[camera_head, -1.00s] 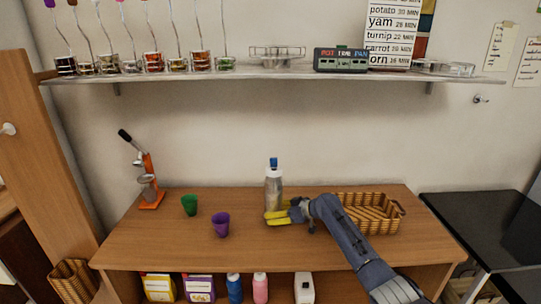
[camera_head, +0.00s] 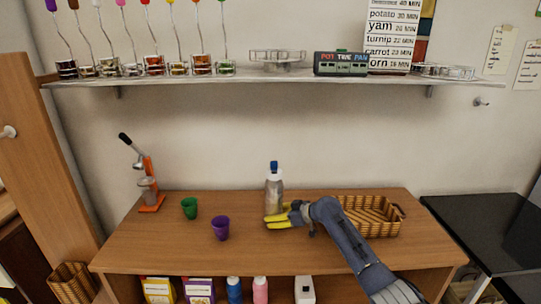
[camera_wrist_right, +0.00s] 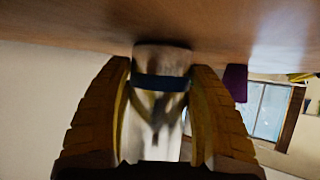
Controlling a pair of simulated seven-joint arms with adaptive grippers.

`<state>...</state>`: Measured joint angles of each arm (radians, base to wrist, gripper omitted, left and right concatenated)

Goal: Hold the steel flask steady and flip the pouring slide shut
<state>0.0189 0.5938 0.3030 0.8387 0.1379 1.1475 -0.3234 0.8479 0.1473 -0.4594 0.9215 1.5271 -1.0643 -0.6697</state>
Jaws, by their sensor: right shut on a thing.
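The steel flask (camera_head: 274,196), silver with a blue top, stands upright near the back of the wooden table in the head view. My right gripper (camera_head: 268,218), with yellow fingers, reaches in from the right and is shut on the flask's lower body. In the right wrist view the blurred flask (camera_wrist_right: 157,112), with a dark blue band, sits between the two fingers, its base towards the table surface. The pouring slide's position cannot be told; the flask's top is small in the head view. My left gripper is not in view.
A green cup (camera_head: 190,208) and a purple cup (camera_head: 220,228) stand left of the flask. An orange press (camera_head: 151,190) is at the table's left. A wicker basket (camera_head: 385,228) lies behind my right arm. The front left of the table is clear. A loaded shelf (camera_head: 200,79) hangs above.

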